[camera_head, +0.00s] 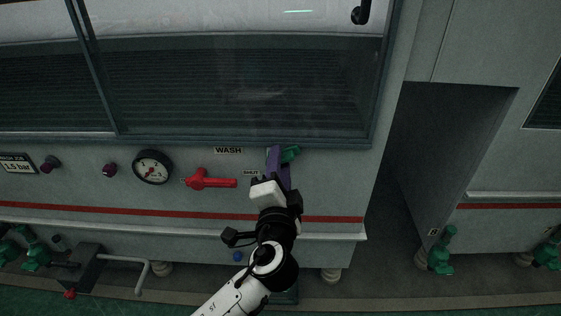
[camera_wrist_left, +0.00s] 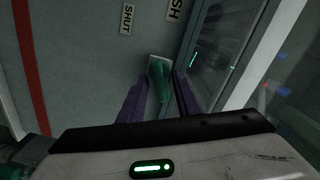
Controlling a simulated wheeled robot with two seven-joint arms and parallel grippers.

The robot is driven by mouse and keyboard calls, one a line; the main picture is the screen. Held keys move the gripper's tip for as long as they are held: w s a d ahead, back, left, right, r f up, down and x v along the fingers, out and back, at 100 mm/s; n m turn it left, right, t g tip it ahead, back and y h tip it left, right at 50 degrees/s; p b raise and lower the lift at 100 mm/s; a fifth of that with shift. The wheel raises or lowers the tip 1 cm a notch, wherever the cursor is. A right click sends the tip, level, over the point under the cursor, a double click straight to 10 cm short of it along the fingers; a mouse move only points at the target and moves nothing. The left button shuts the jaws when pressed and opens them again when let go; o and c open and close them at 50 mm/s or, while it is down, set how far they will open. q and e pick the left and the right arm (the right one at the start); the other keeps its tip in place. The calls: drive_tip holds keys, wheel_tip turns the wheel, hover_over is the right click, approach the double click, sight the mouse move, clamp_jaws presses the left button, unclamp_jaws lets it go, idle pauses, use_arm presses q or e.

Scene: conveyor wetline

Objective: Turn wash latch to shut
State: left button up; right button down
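The wash latch is a green handle (camera_head: 290,154) on the grey machine front, at the right end of the panel below the window. In the left wrist view the green handle (camera_wrist_left: 159,82) shows on a pale mount between the two purple fingers. My left gripper (camera_head: 278,158) reaches up to it from below and hides part of it in the head view. In the left wrist view the fingers (camera_wrist_left: 161,92) are apart on either side of the handle; I cannot tell whether they touch it. A "SHUT" label (camera_head: 251,173) is left of the latch. My right gripper is not in view.
A "WASH" label (camera_head: 228,150) is above. A red lever (camera_head: 209,180) and a round gauge (camera_head: 152,167) are to the left. The window (camera_head: 245,90) is above, and a pale ledge (camera_head: 335,235) runs below. A dark gap (camera_head: 395,190) is right of the machine.

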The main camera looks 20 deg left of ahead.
use_arm(q)
drive_tip(key=v, duration=0.7)
idle(0.4)
